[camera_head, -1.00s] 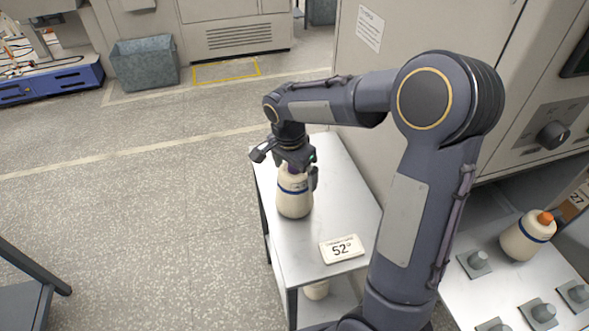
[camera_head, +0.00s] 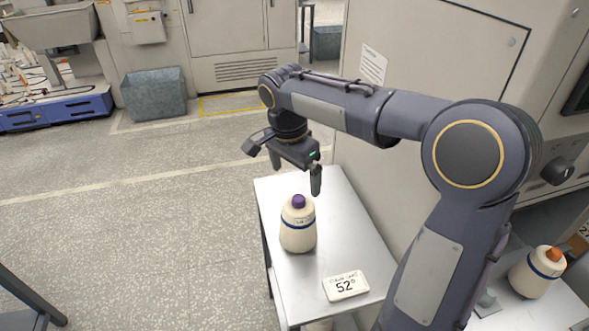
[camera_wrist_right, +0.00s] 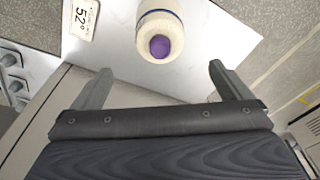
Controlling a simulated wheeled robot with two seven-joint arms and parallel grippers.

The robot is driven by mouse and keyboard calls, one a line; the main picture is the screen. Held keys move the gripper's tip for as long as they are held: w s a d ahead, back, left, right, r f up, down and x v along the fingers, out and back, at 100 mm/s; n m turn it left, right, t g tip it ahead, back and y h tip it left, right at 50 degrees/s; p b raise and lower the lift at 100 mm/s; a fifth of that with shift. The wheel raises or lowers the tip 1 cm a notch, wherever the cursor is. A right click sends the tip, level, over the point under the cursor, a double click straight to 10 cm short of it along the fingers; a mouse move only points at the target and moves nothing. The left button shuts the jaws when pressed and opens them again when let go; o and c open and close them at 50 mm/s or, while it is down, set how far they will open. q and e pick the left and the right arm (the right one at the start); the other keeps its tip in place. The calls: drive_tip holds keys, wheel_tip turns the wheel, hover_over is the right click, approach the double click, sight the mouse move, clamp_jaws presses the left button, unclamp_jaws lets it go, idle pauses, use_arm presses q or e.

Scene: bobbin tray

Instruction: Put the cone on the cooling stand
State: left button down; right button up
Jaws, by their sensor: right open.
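The cone (camera_head: 298,231) is cream with a blue band and a purple tip. It stands upright on a small metal stand (camera_head: 335,221), behind a card reading 52° (camera_head: 346,286). My right gripper (camera_head: 296,178) is open and empty above and behind the cone, apart from it. In the right wrist view the cone (camera_wrist_right: 160,22) lies beyond the two spread fingers (camera_wrist_right: 160,85), with nothing between them. My left gripper is not in view.
A large grey machine (camera_head: 430,60) borders the stand. A grey bin (camera_head: 154,93) is on the floor at the back left.

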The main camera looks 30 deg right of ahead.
drive_tip(key=shift+s+r, duration=0.1)
drive_tip(key=shift+r, duration=0.25)
drive_tip(key=s+a+f+n+t+y, duration=0.2)
drive_tip(key=s+n, duration=0.4)
drive_tip(key=s, duration=0.5)
drive_tip(key=s+a+f+n+t+y, duration=0.3)
drive_tip(key=s+n, duration=0.4)
drive_tip(key=s, duration=0.3)
drive_tip(key=shift+s+a+f, duration=0.3)
drive_tip(key=shift+s+a, duration=0.05)
drive_tip(key=shift+s, duration=0.05)
